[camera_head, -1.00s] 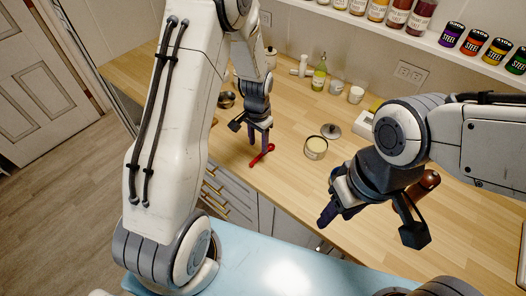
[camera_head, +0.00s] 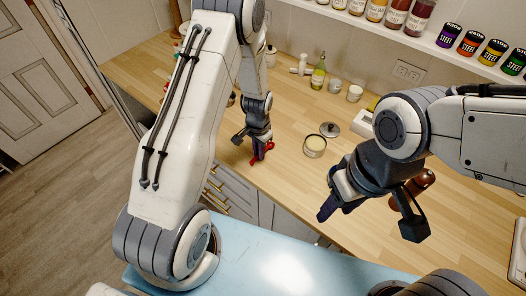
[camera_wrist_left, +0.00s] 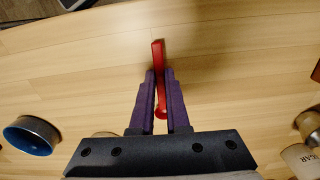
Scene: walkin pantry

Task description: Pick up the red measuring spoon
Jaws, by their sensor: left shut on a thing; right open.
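The red measuring spoon (camera_head: 268,146) is at the wooden counter near its front edge, partly hidden by my left gripper (camera_head: 259,153) in the head view. In the left wrist view the red spoon (camera_wrist_left: 158,60) lies lengthwise between the two purple fingers of my left gripper (camera_wrist_left: 160,95). The fingers are shut on it, and its far end sticks out past the fingertips. I cannot tell whether it still touches the counter. My right gripper (camera_head: 325,208) is open and empty, in front of the counter's right part.
An open cream-filled tin (camera_head: 314,147) and a grey lid (camera_head: 329,130) stand right of the spoon. A green bottle (camera_head: 318,74) and white cups (camera_head: 355,93) stand at the back. A blue-lined bowl (camera_wrist_left: 32,136) shows in the left wrist view. Bare counter surrounds the spoon.

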